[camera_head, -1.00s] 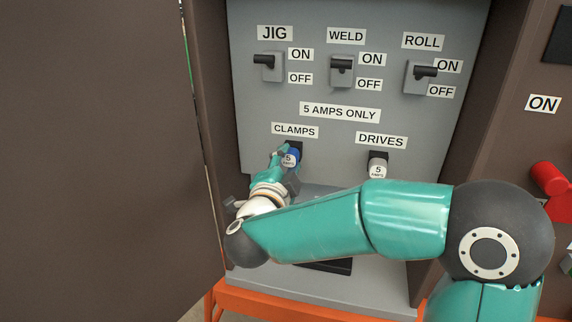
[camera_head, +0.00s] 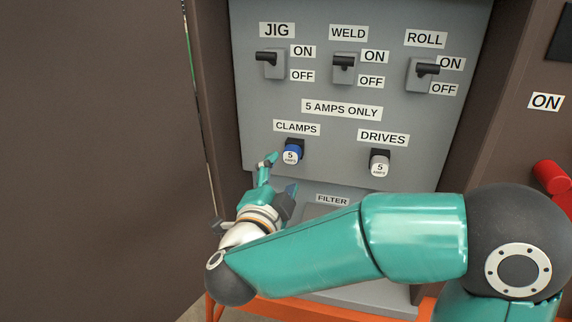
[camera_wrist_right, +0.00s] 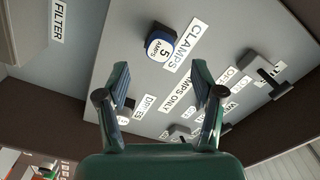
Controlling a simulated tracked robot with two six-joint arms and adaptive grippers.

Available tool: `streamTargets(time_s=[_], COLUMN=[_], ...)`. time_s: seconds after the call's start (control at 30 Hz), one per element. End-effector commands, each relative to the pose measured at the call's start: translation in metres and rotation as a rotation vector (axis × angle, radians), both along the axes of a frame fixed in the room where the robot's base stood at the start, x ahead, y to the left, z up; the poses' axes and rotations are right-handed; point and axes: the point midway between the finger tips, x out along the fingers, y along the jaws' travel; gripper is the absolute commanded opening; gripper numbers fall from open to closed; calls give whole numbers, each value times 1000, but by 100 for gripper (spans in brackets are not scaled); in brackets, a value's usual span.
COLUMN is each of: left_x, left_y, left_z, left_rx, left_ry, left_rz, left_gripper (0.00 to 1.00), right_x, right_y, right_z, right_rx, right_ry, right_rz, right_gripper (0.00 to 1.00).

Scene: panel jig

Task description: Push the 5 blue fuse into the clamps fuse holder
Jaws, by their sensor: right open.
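The blue 5 amps fuse (camera_head: 292,152) sits in the clamps fuse holder (camera_head: 296,143), under the CLAMPS label. It also shows in the right wrist view (camera_wrist_right: 161,46), beyond the fingertips. My right gripper (camera_head: 277,172) is just below and left of the fuse, apart from it. In the right wrist view the fingers of my right gripper (camera_wrist_right: 160,72) are spread with nothing between them. Whether the fuse is fully seated is hard to tell. My left gripper is not in view.
A grey fuse (camera_head: 379,163) sits in the drives holder to the right. Three switches, JIG (camera_head: 270,64), WELD (camera_head: 343,68) and ROLL (camera_head: 423,73), line the panel above. A brown door (camera_head: 95,150) stands at the left. A red handle (camera_head: 551,177) is at the far right.

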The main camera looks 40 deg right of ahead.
Motion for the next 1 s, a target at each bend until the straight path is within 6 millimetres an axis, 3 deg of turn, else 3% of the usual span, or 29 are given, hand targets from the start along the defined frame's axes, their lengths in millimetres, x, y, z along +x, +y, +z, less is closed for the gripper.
streamTargets(time_s=[0.1,0.33,1.0], left_x=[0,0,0], left_y=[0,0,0], left_z=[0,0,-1], left_rx=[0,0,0], left_ry=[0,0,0], left_rz=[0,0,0], left_gripper=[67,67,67], right_x=[-15,-33,-36], right_y=[20,40,43], right_z=[0,0,-1], right_rx=[0,0,1], right_ry=[-1,0,-1], right_rz=[5,2,-1], right_gripper=[67,67,67])
